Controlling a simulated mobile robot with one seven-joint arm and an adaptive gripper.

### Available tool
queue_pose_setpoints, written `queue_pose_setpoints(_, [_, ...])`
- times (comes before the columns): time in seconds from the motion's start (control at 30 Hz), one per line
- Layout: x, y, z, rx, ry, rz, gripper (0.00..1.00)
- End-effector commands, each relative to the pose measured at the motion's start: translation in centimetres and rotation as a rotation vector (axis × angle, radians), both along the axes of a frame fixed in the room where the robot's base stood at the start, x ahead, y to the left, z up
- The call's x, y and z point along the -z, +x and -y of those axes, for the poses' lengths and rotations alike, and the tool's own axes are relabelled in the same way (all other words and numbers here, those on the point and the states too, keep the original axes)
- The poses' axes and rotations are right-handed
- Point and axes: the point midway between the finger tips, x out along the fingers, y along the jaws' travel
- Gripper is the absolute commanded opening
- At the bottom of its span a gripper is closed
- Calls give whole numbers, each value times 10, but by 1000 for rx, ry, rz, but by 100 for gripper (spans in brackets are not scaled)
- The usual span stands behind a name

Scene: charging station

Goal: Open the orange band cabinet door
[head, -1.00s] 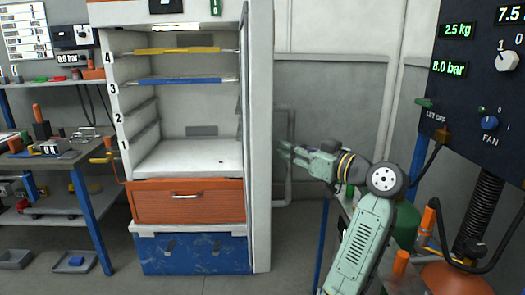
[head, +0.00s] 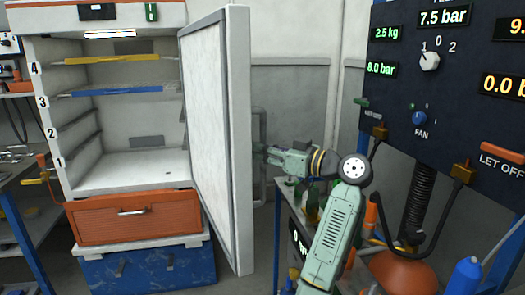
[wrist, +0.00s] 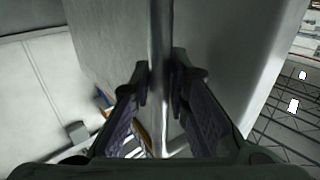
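The tall cabinet (head: 195,248) has an orange drawer front at the bottom and a thin orange strip at the top. Its white door (head: 210,120) is hinged on the right and stands wide open, inner face toward the head camera. The outer face is hidden in the head view. My gripper (head: 264,150) is at the door's outer side, just right of its free edge. In the wrist view, my gripper's fingers (wrist: 162,78) sit on both sides of a vertical metal bar handle (wrist: 161,30), closed against it with no clear gap.
A control panel (head: 450,100) with knobs and hoses stands at the right, above a bench with an orange vessel (head: 405,270). A workbench (head: 25,160) stands at the left. Shelves (head: 125,90) inside the cabinet are exposed. A grey wall lies behind the door.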

Motion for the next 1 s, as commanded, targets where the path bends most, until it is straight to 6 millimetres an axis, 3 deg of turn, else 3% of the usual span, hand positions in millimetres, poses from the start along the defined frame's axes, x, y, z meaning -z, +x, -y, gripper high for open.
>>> queue_pose_setpoints(0.23, [0,0,0,0,0,0,34])
queue_pose_setpoints(0.6, [0,-3,4,0,1,1,35])
queue_pose_setpoints(0.77, [-1,-15,24,4,0,2,35])
queue_pose_setpoints(1.0, [0,-45,66,3,0,0,35])
